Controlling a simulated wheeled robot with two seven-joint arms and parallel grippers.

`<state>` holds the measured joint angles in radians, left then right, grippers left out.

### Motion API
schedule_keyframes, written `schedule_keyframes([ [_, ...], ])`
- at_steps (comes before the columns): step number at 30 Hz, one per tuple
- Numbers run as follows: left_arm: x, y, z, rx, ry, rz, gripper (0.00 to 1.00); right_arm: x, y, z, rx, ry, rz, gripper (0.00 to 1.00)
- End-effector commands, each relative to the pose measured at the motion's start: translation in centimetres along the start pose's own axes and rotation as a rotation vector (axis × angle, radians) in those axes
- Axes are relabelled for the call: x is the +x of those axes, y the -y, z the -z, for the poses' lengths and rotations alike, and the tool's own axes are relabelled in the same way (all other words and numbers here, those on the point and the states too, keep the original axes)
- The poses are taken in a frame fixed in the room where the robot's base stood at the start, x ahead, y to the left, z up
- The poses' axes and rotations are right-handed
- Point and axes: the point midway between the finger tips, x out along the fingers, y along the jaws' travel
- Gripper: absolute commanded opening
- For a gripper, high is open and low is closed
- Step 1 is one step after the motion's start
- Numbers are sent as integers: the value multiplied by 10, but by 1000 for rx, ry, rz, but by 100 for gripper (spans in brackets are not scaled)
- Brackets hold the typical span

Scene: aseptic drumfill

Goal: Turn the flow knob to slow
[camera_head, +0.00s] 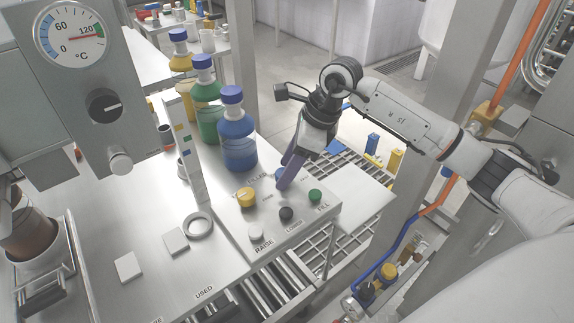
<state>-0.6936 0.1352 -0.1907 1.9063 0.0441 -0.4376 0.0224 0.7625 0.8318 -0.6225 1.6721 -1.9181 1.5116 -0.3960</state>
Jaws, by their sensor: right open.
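A sloped grey control panel (270,230) stands at the right end of the steel bench. It carries a yellow knob (246,197), a white RAISE button (255,231), a dark LOWER button (286,213) and a green FILL button (315,195). A small grey part shows at the panel's back right, partly hidden by my fingers. I cannot read which control is the flow knob or its setting. My right gripper (284,178) is open, pointing down with its purple-grey fingers over that back right part, right of the yellow knob. I cannot tell whether it touches. My left gripper is not in view.
Blue (237,140), green and yellow bottles stand on the bench behind the panel. A temperature gauge (72,34) with a black knob (103,105) is at upper left. A grey ring (198,225) and flat pads lie on the bench. A roller conveyor (272,285) runs in front.

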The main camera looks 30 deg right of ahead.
Motion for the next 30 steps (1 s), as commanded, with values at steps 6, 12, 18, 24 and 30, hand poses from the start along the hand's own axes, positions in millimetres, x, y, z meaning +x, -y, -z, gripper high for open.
schedule_keyframes([
  [6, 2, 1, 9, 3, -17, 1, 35, 3, 0, 0, 0, 1, 0, 49],
  [12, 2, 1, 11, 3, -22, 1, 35, 2, 0, 0, 0, 1, 0, 29],
  [18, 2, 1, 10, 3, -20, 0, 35, 2, 0, 0, 0, 0, 0, 8],
  [24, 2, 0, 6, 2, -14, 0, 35, 2, 0, 0, 26, 1, 11, 8],
  [30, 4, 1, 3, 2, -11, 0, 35, 2, -1, 1, 114, 0, 50, 8],
])
